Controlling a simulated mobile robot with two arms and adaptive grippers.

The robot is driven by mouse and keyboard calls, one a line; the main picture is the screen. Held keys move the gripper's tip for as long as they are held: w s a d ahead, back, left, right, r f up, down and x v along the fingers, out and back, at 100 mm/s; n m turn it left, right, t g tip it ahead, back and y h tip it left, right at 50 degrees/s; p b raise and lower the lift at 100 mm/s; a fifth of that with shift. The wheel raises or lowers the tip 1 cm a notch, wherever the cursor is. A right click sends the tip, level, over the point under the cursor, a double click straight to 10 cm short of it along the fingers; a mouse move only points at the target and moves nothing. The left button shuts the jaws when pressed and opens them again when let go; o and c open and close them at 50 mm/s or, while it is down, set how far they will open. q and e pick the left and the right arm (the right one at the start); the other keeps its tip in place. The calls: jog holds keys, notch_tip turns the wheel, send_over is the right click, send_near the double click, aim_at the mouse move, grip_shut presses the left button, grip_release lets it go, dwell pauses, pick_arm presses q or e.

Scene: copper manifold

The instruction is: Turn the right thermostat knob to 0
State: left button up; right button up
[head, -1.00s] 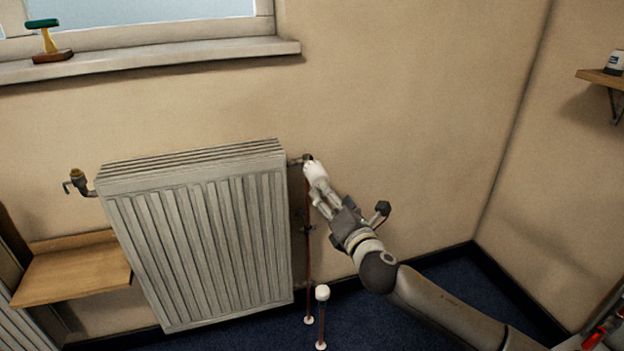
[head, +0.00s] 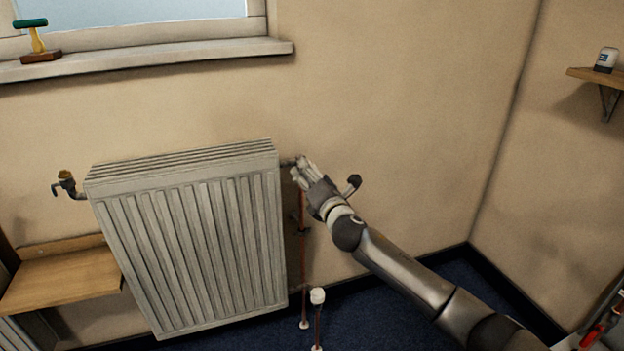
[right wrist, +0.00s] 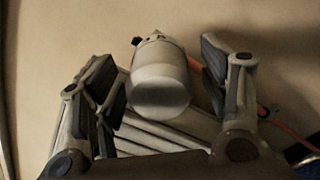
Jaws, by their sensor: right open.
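The right thermostat knob (right wrist: 160,82) is a white rounded cylinder in the right wrist view. In the head view it sits at the radiator's upper right corner, mostly hidden by my right gripper (head: 299,171). This gripper is open, with one finger on each side of the knob; a gap shows on both sides in the right wrist view (right wrist: 160,88). The knob's scale and number marks cannot be read. My left gripper does not show.
The ribbed radiator (head: 190,245) stands just left of my right gripper. A thin red pipe (head: 303,265) runs below it, near a second, white-capped pipe (head: 317,296). A wooden shelf (head: 60,278) is at left.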

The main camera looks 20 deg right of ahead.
jog(key=c, duration=1)
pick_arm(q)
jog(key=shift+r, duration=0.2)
pick_arm(e)
jog(key=shift+m, duration=0.4)
jog(key=m+p, duration=0.1)
jog(key=m, duration=0.2)
jog(key=shift+m+p, duration=0.4)
jog(key=m+p, duration=0.2)
jog(key=m, duration=0.4)
jog(key=m+p, duration=0.2)
jog(key=m, duration=0.4)
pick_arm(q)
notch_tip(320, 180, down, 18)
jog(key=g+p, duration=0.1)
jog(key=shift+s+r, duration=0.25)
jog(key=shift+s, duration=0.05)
pick_arm(e)
jog(key=shift+f+m, duration=0.15)
jog(key=shift+m, duration=0.65)
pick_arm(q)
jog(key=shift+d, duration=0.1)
